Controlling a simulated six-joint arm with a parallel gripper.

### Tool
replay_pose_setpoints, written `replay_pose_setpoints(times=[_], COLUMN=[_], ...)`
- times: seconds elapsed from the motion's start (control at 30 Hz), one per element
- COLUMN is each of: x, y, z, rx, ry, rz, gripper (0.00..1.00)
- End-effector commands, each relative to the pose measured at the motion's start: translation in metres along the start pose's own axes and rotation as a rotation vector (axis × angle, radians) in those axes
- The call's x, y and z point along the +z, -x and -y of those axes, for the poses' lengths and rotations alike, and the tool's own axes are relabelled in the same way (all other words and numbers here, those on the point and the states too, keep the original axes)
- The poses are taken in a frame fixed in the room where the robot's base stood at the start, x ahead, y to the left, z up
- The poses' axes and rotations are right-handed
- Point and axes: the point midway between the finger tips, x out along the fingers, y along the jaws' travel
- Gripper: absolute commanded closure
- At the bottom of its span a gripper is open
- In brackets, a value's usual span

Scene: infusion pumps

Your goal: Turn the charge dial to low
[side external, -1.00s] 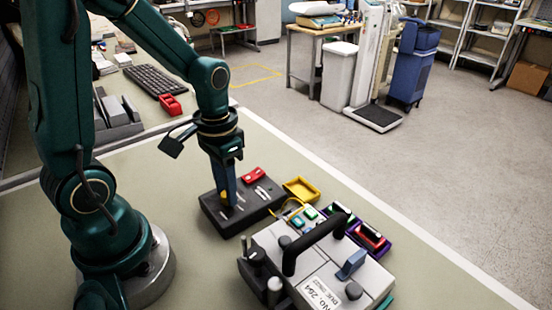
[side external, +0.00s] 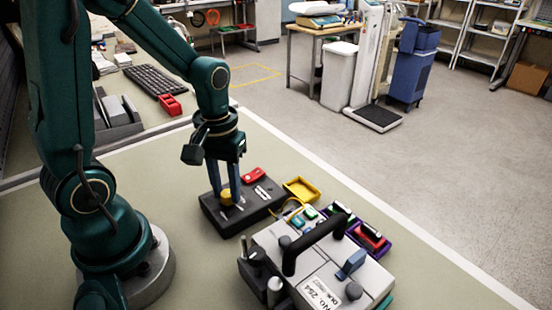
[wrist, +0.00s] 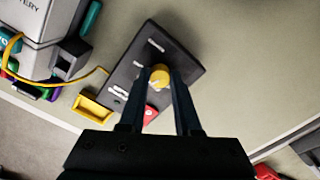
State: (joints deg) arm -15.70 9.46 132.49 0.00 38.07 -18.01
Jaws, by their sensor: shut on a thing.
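The charge dial is a yellow knob (side external: 226,197) on the left part of a dark grey box (side external: 262,207) lying on the table. My gripper (side external: 226,196) points down over the box with its two blue fingers on either side of the knob, shut on it. In the wrist view the knob (wrist: 160,75) sits between the fingertips (wrist: 164,80), with a small pale mark on its face. White labels (wrist: 156,46) lie around the dial, but their words are too small to read. A red part (side external: 253,174) is at the box's far end.
A grey pump unit with a black handle (side external: 318,242) stands just right of the box. A yellow tray (side external: 301,190), a yellow cable and purple bins (side external: 369,238) are close behind it.

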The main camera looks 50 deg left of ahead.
Motion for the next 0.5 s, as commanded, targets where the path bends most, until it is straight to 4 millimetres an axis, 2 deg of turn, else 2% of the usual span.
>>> replay_pose_setpoints(times=[0.3,0.33,0.4,0.5], x=[-0.0005,-0.0005,-0.0005,-0.0004], y=[0.0008,0.0008,0.0007,0.0005], z=[-0.0001,-0.0001,-0.0001,-0.0001], rx=[0.001,0.001,0.001,0.001], ry=[0.002,0.002,0.001,0.001], rz=[-0.002,-0.002,-0.002,-0.001], gripper=[1.0,0.64,0.38,0.38])
